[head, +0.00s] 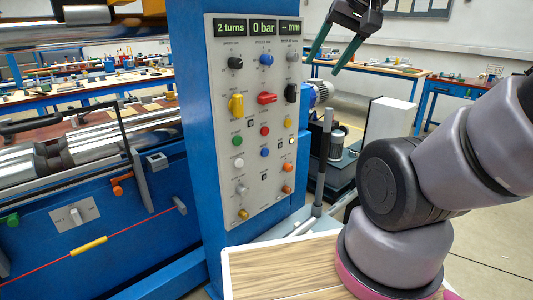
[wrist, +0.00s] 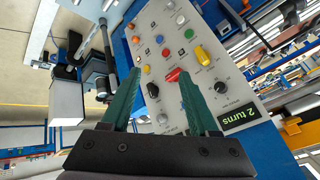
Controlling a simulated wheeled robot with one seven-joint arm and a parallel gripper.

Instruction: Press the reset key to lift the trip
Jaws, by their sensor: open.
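The grey control panel (head: 225,195) sits on a blue column and carries several coloured knobs, levers and buttons. Its displays read "2 turns", "0 bar" and "-- mm". The labels are too small to read, so I cannot tell which control is the reset key. A small lamp (head: 291,141) at the panel's right looks lit. A yellow lever (head: 236,105) and a red lever (head: 267,98) sit mid-panel; the red lever also shows in the wrist view (wrist: 173,75). My gripper (head: 323,66) is open and empty, up and right of the panel; its green fingers (wrist: 158,72) point toward the panel, apparently touching nothing.
A wood-topped surface (head: 275,268) lies below the panel. Space before the panel looks clear.

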